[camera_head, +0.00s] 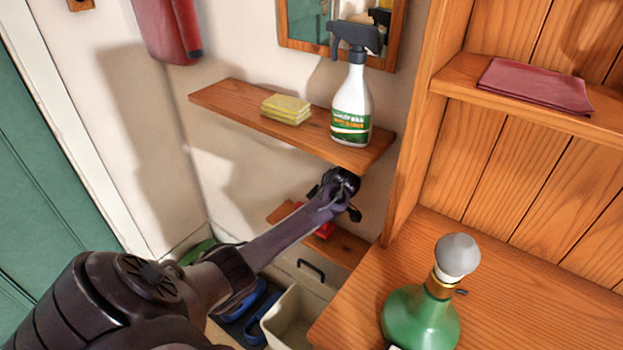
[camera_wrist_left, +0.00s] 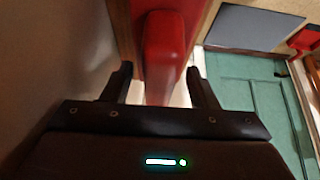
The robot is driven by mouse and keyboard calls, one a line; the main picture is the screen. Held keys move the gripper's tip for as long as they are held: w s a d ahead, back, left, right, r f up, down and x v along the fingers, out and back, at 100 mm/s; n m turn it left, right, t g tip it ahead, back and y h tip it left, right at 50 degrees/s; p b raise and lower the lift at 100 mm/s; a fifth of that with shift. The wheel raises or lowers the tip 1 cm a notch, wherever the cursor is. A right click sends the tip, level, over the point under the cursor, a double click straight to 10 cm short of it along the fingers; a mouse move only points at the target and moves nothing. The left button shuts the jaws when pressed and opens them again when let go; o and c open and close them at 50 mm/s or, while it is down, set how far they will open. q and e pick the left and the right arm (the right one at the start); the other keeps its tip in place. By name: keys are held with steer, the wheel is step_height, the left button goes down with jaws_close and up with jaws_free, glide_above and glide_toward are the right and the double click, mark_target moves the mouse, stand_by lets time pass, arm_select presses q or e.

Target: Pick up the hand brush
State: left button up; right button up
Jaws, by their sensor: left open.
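A red object (camera_head: 325,230), probably the hand brush, lies on the small lower shelf (camera_head: 352,246), mostly hidden behind my left arm and gripper. In the left wrist view a red, rounded, handle-like piece (camera_wrist_left: 165,48) reaches down toward the gap between my fingers. My left gripper (camera_head: 338,192) is at the lower shelf, below the upper shelf. In the left wrist view the left gripper (camera_wrist_left: 158,82) has its fingers apart, one on each side of the red piece. I cannot tell whether either finger touches it. My right gripper is not in view.
The upper shelf (camera_head: 235,105) is just above my gripper, with a spray bottle (camera_head: 352,103) and yellow sponges (camera_head: 286,109). A green bottle (camera_head: 420,318) stands on the wooden counter (camera_head: 510,290) at right. A pale bin (camera_head: 295,318) is below. A red item (camera_head: 160,30) hangs at upper left.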

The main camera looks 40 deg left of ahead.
arm_select(q)
steer(key=shift+f, duration=0.25)
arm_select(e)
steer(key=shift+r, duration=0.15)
arm_select(q)
steer(key=shift+c, duration=0.4)
steer(key=c, duration=0.5)
steer(key=shift+r, duration=0.1)
steer(key=shift+r, duration=0.15)
steer(key=r, duration=0.7)
steer(key=shift+s+r, duration=0.2)
steer(key=shift+r, duration=0.1)
steer(key=s, duration=0.5)
steer(key=s+d, duration=0.1)
steer(key=s, duration=0.9)
steer(key=shift+d+f+p, duration=0.3)
steer(key=shift+d+p, duration=0.05)
steer(key=s, duration=0.3)
steer(key=shift+s+d, duration=0.15)
steer(key=shift+d, duration=0.05)
jaws_close()
steer(key=shift+s, duration=0.55)
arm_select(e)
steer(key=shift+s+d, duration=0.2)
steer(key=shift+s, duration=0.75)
